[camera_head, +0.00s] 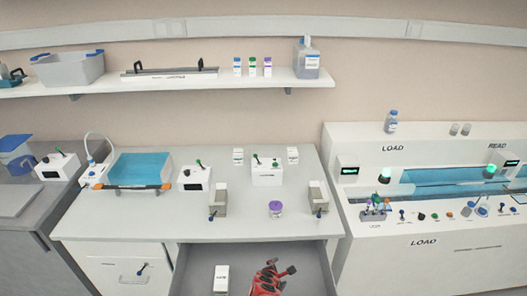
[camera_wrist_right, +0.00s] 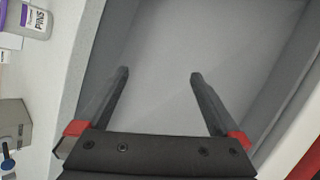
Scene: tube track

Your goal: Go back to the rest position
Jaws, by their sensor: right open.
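My right gripper (camera_head: 277,272) is red and dark. In the head view it is at the bottom, over the open drawer (camera_head: 200,258) of the white bench. In the right wrist view, its two dark fingers (camera_wrist_right: 159,75) are spread apart with nothing between them, and the grey drawer floor (camera_wrist_right: 165,40) shows bare behind them. My left gripper is in neither view.
A white box (camera_head: 221,278) stands in the drawer's left part. On the bench top (camera_head: 150,226) are a purple-lidded jar (camera_head: 276,209), several small devices and a blue tray (camera_head: 140,169). The white LOAD machine (camera_head: 385,262) stands right. A shelf (camera_head: 200,83) hangs above.

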